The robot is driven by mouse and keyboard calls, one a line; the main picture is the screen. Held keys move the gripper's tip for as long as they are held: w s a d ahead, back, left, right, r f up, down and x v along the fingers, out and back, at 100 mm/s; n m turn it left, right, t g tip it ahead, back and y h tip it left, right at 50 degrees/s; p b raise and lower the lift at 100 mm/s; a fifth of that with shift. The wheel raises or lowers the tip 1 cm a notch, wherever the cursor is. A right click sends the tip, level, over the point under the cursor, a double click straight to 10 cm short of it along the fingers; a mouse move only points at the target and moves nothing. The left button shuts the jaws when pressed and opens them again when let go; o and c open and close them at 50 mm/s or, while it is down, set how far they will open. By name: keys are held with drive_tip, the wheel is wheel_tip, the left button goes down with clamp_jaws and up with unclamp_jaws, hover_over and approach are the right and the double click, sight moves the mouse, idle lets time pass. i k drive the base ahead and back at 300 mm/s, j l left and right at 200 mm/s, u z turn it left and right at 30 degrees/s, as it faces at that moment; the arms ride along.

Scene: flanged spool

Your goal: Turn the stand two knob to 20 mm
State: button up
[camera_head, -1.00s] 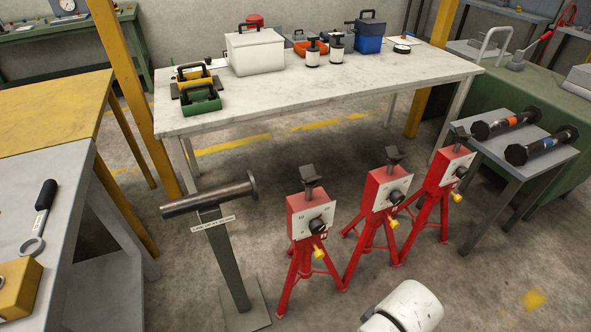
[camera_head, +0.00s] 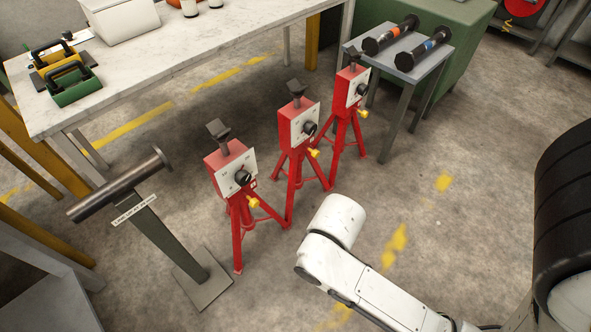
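Three red tripod stands are on the floor in a slanting row, each with a pale dial plate, a black knob and a dark top rest. The middle stand (camera_head: 299,122) has its black knob (camera_head: 309,128) on the plate facing me. I cannot read the stand labels or the knob settings. The nearest stand (camera_head: 230,165) is to its left and the farthest stand (camera_head: 349,95) to its right. Yellow handles hang below the plates. My white arm shows at the lower right of the stands, apart from them in the picture. My gripper is out of view.
A grey post (camera_head: 170,243) holding a dark flanged bar (camera_head: 120,187) stands left of the nearest stand. A white-topped table (camera_head: 180,60) is behind. Floor at the right (camera_head: 470,130) is clear.

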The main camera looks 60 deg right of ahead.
sight(309, 128)
drive_tip(key=l+z, duration=0.1)
drive_tip(key=z, duration=0.75)
drive_tip(key=i+l+z, duration=0.1)
drive_tip(key=z, duration=0.7)
drive_tip(key=i, duration=0.05)
